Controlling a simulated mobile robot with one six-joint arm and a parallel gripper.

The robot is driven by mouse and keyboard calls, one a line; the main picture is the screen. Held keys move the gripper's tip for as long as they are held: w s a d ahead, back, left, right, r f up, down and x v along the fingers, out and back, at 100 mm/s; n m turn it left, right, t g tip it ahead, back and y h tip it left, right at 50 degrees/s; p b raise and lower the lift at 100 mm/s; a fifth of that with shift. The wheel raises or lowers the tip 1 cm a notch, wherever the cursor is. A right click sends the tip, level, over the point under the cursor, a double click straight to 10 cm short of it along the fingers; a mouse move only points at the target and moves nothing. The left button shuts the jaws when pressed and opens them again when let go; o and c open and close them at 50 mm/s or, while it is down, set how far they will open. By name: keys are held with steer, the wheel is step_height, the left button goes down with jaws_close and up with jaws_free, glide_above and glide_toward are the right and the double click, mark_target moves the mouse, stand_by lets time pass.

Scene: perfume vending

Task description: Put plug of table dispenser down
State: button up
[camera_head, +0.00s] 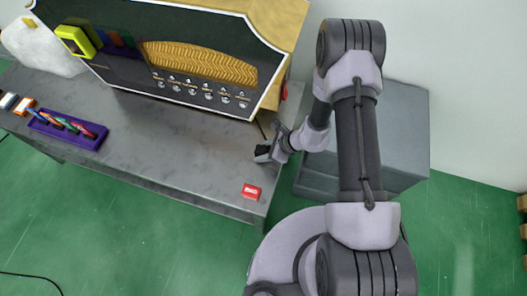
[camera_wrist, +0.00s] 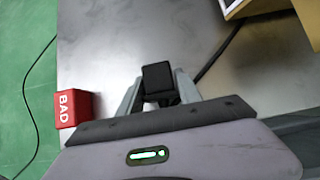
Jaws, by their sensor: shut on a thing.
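My gripper (camera_wrist: 159,92) is shut on a black plug (camera_wrist: 157,77), which sits between the two grey fingers in the wrist view. A dark cable (camera_wrist: 222,53) runs from behind the fingers to the upper right, towards a box edge. In the head view my gripper (camera_head: 270,151) is at the right end of the grey table (camera_head: 185,150), with the plug (camera_head: 262,154) at its tip. The table dispenser (camera_head: 190,55), a black panel with a gold wavy window, stands behind it. I cannot tell whether the plug touches the tabletop.
A red box marked BAD (camera_wrist: 74,108) stands near the table's front right corner; it also shows in the head view (camera_head: 251,191). A purple tray (camera_head: 72,142) with coloured items lies at the left. A grey cabinet (camera_head: 400,135) stands right of the table. The table's middle is clear.

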steer(key=shift+f+b, duration=0.3)
steer(key=shift+f, duration=0.15)
steer(key=shift+s+f+b, duration=0.15)
steer(key=shift+s+b, duration=0.05)
steer(key=shift+b, duration=0.2)
